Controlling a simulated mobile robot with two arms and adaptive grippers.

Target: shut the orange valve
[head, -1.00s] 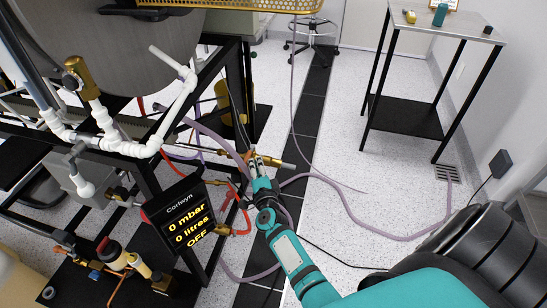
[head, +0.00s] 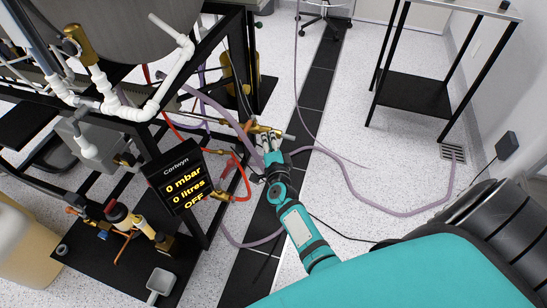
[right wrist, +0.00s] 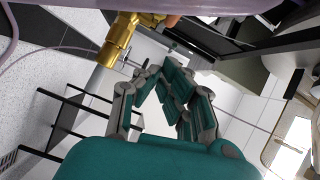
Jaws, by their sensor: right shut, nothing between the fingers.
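A brass valve fitting (head: 259,128) sits on the side of the black frame, with a thin metal stem pointing right. In the right wrist view the brass fitting (right wrist: 118,42) is at the upper left, and a small orange part (right wrist: 172,20) shows beside it at the top edge, mostly cut off. I cannot tell whether this is the orange valve's handle. My right gripper (head: 270,143) is just below the fitting in the head view. In the wrist view its fingers (right wrist: 160,75) are closed together and empty, close below the fitting. My left gripper is not in view.
A dark display (head: 183,184) reading 0 mbar, 0 litres, OFF stands left of my right gripper. A red hose (head: 246,182) and a purple hose (head: 350,197) run close by. A metal table (head: 414,102) stands at the back right.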

